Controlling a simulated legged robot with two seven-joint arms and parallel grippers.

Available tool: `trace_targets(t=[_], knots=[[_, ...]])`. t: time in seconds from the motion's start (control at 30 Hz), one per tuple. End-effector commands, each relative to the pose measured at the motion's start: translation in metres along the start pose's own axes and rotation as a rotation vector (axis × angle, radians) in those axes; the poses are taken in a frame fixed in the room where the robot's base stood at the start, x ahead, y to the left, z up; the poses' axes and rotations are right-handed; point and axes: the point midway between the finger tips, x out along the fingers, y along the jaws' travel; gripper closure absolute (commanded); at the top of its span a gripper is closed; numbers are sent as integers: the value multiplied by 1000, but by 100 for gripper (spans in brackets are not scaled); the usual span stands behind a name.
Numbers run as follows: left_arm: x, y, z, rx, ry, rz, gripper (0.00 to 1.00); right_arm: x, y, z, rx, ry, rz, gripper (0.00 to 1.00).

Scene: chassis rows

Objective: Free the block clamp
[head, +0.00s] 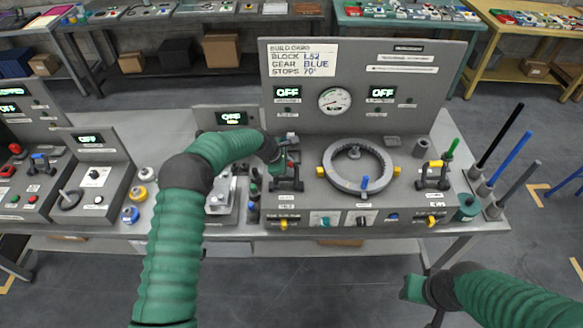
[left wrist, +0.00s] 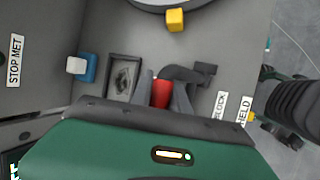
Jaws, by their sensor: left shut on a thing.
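The block clamp (head: 290,184) is a dark bracket with a red handle, on the bench fixture left of the grey ring. My left gripper (head: 283,160) is at this clamp, its arm coming over from the left. In the left wrist view the red handle (left wrist: 161,93) is between the two fingers, which are shut on it. The clamp's dark arm (left wrist: 190,74) shows just beyond, near labels that seem to read BLOCK and HELD. My right gripper (head: 413,289) is low at the right, in front of the bench and away from the clamp; its jaws are unclear.
The grey ring (head: 334,179) stands right of the clamp, with a yellow-handled clamp (head: 433,177) beyond. A build card (head: 304,60) is on the back panel, beside a round gauge (head: 334,100). Black, blue and grey rods stand at the right end. Floor in front is clear.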

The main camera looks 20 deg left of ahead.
Motion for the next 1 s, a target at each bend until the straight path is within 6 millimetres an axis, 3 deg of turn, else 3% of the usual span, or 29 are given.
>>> trace_targets(t=[0.07,0.1,0.23,0.53,0.67,1.0], knots=[[0,0,-6,-1,9,1,100,0,0,0,0,0,0,64],[0,0,-7,-1,9,1,74,0,0,0,0,0,0,64],[0,0,-4,0,6,1,58,0,0,0,0,0,0,64],[-1,-1,-1,1,4,2,58,0,0,0,0,0,0,64],[-14,0,0,1,3,4,58,4,0,1,0,0,0,64],[-108,1,-6,-1,5,6,58,22,0,5,0,0,0,64]])
